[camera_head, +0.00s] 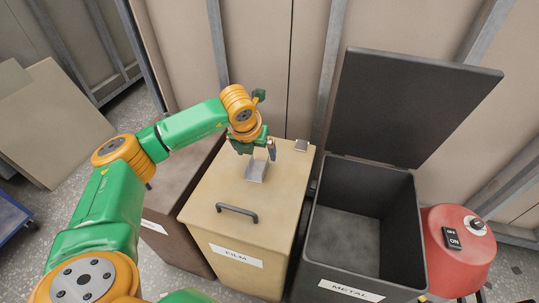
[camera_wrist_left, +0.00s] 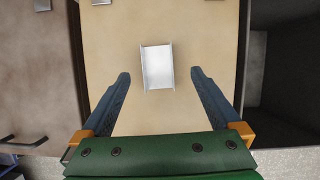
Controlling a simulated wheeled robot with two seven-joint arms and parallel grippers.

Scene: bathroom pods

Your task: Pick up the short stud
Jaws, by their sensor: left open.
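The short stud is a small light-grey metal channel piece (camera_head: 257,171) lying on the closed lid of the tan bin labelled FILM (camera_head: 210,205). In the left wrist view the stud (camera_wrist_left: 158,67) lies ahead of the fingertips, roughly centred between their lines. My left gripper (camera_head: 254,152) is over the lid by the stud, pointing down. In the left wrist view its two dark fingers are wide apart with nothing between them (camera_wrist_left: 160,78). My right gripper is not in view.
A black bin labelled METAL (camera_head: 318,225) stands open at the right, its lid (camera_head: 410,105) raised. A brown bin (camera_head: 180,190) is at the left. A red round machine (camera_head: 460,245) is at the far right. The FILM lid has a front handle (camera_head: 237,212).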

